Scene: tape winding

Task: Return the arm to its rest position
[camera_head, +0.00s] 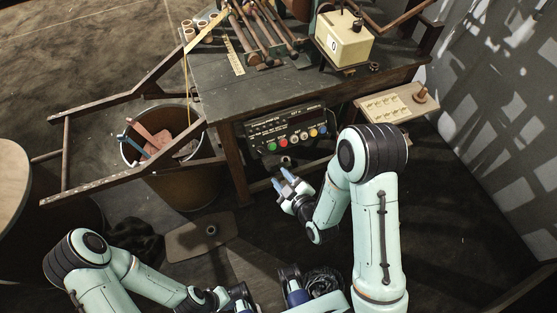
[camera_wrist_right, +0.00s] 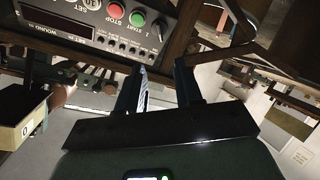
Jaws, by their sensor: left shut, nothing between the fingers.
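My right arm (camera_head: 377,220) is pale green with dark joints and bends down in front of the bench. My right gripper (camera_head: 284,179) is below the control box, its two fingers apart with nothing between them. In the right wrist view both dark fingers of the right gripper (camera_wrist_right: 158,78) show with a gap, pointing toward the box area. My left arm (camera_head: 105,272) lies low at the lower left. My left gripper (camera_head: 238,293) is near the bottom edge, shut and empty; its fingertips are hard to make out.
A control box (camera_head: 288,130) with coloured buttons hangs under the bench (camera_head: 215,85); it also shows in the right wrist view (camera_wrist_right: 85,38). A bin (camera_head: 183,190) stands left of the right gripper, beside a wooden frame (camera_head: 65,160). A flat plate (camera_head: 190,240) lies on the floor. A small shelf (camera_head: 420,112) is at right.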

